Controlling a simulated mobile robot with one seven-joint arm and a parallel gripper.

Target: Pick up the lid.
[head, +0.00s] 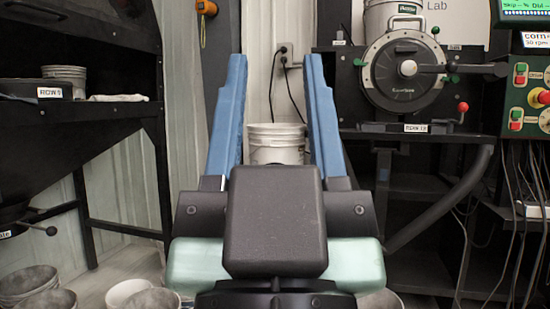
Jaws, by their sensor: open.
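My gripper (275,60) is in the middle of the head view, its two long blue fingers pointing up and spread wide apart. Nothing is held between them. A round metal cover with a dark face (403,95), a pale centre knob and a handle on top is on the seed meter to the right of the fingers. It looks like the lid, but I cannot tell for certain. It stands upright on the black bench (352,134), apart from my gripper. A black lever runs across its right side.
A white bucket (276,150) shows behind the fingers. Another bucket (380,16) stands above the meter. A control panel (530,90) with hanging cables is at far right. A black rack (128,112) is at left, with several buckets (28,284) on the floor below.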

